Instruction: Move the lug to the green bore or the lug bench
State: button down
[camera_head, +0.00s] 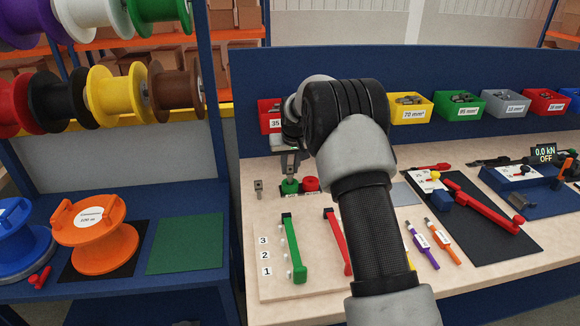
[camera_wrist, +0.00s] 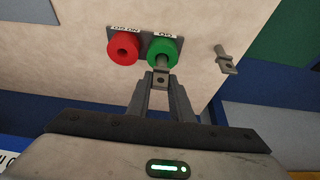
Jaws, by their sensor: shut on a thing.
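My gripper (camera_head: 290,165) points down at the green bore (camera_head: 289,187) on the workbench. In the wrist view, its two fingers (camera_wrist: 161,84) are shut on a small grey metal lug (camera_wrist: 161,76). The lug's barrel reaches to the green bore (camera_wrist: 163,47) and overlaps its hole. I cannot tell how deep the barrel sits in it. The red bore (camera_wrist: 124,48) stands beside the green one; it also shows in the head view (camera_head: 311,184). A second grey lug (camera_wrist: 227,62) stands apart on the bench and also shows in the head view (camera_head: 258,188).
Green and red handled gauges (camera_head: 293,250) lie in front of the bores. Purple and orange tools (camera_head: 421,245) and a red-handled tool (camera_head: 485,205) lie to the right. Labelled bins (camera_head: 457,105) line the back panel. A green mat (camera_head: 186,244) and cable reels (camera_head: 95,235) are at left.

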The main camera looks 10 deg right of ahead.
jog(key=shift+f+b, duration=0.7)
jog(key=shift+f, duration=0.45)
dwell(0.9)
jog(key=c, duration=1.5)
grip_release()
jog(key=v, duration=1.7)
jog(key=shift+s+r, duration=0.15)
